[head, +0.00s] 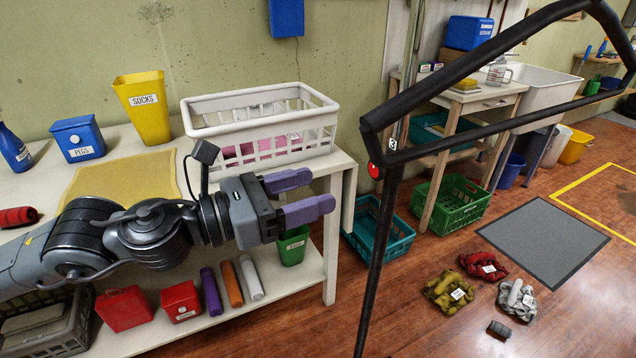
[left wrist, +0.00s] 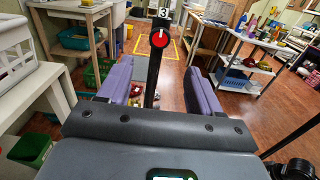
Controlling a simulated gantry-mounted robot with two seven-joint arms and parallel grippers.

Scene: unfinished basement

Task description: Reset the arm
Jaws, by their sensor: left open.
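My left gripper (head: 299,197) reaches in from the left in the head view, over the front edge of the white table (head: 335,170). Its two purple fingers are spread apart with nothing between them. In the left wrist view the fingers of the left gripper (left wrist: 160,88) stand wide apart, and the red knob (left wrist: 160,39) on a black post shows beyond the gap. My right gripper is in neither view.
A white basket (head: 255,150) with pink contents, a yellow socks bin (head: 147,112) and a blue pegs box (head: 78,138) stand on the table. A black frame with the red knob (head: 376,170) rises right of the gripper. Cloth piles (head: 448,290) lie on the floor.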

